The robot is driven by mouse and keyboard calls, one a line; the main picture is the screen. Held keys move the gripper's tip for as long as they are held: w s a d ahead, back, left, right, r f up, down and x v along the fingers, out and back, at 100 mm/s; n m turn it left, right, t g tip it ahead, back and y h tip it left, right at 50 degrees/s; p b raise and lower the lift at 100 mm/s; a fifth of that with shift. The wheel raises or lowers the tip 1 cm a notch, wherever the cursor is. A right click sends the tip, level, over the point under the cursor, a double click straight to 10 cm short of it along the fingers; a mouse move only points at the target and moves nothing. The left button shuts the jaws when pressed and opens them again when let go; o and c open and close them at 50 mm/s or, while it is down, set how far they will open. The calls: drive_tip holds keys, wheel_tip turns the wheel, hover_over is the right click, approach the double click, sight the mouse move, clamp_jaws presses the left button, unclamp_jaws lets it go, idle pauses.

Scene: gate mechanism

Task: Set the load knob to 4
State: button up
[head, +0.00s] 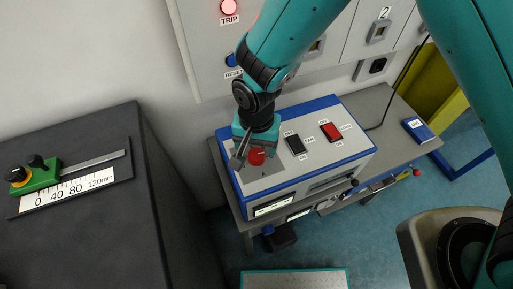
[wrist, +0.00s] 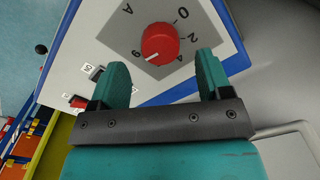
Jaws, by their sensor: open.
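The load knob (wrist: 160,43) is a round red knob on the white top panel of a blue-edged box, with 0, 2, 4 and 6 printed around it and an A beside it. Its white pointer line points toward the 6. In the head view the knob (head: 257,156) shows partly behind my gripper (head: 247,150). In the wrist view my gripper (wrist: 163,75) is open and empty. Its two teal fingers are apart, on either side of the knob's position in the picture but short of it. Neither finger appears to touch the knob.
The box (head: 318,166) also carries a black rocker switch (head: 295,144) and a red one (head: 331,131). It stands on a grey bench (head: 387,122) against a wall panel with a lit red TRIP lamp (head: 228,7). A dark block with a scale (head: 80,188) stands at left.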

sight(257, 154)
drive_tip(key=shift+f+p, duration=0.3)
drive_tip(key=shift+f, duration=1.6)
drive_tip(key=c, duration=0.9)
drive_tip(key=shift+c, duration=0.2)
